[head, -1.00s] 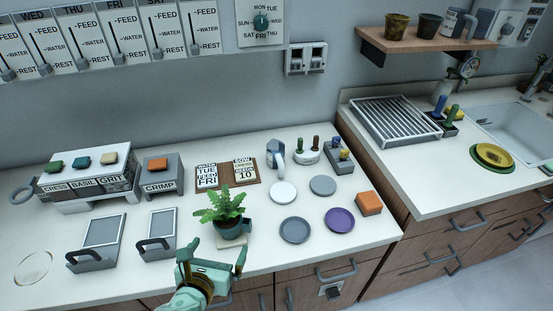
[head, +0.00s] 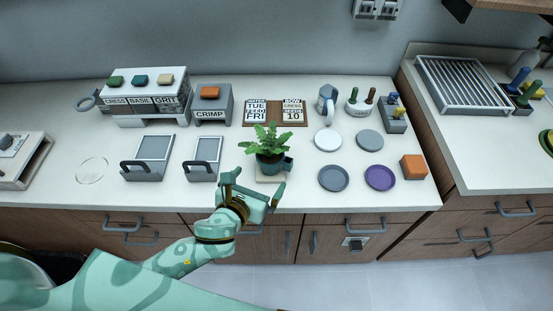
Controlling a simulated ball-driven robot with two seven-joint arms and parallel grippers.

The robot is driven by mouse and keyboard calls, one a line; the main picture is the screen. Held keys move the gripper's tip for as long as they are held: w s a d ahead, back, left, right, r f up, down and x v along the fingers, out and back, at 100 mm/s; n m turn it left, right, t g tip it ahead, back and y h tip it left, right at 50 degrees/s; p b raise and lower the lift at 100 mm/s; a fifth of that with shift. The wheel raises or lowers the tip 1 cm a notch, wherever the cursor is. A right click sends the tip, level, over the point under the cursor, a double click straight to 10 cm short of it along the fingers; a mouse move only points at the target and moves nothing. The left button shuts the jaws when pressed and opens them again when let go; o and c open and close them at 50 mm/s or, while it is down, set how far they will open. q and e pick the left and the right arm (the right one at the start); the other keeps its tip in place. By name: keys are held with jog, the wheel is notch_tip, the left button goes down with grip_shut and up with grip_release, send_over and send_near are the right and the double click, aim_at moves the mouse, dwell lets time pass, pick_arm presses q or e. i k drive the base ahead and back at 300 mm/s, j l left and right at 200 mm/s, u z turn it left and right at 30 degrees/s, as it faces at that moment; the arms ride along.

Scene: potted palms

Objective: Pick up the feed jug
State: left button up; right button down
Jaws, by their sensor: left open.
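A grey-blue and white jug (head: 328,103) stands upright at the back of the counter, right of the calendar board; I cannot read a label on it, so I cannot tell for sure that it is the feed jug. My left gripper (head: 259,181) is open and empty at the counter's front edge. Its fingers are spread just in front of a dark teal pot (head: 270,165) with a green fern-like plant (head: 266,140). The jug is farther back and to the right of this gripper, well apart from it. My right gripper is not in view.
Beside the jug stand a white holder with pegs (head: 359,103) and a grey peg block (head: 393,117). Several discs, including a purple one (head: 380,178), lie before them. An orange block (head: 413,167) is at right. The calendar board (head: 274,112) stands behind the plant.

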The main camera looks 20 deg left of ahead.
aim_at(328, 94)
jog(key=i+z, duration=0.7)
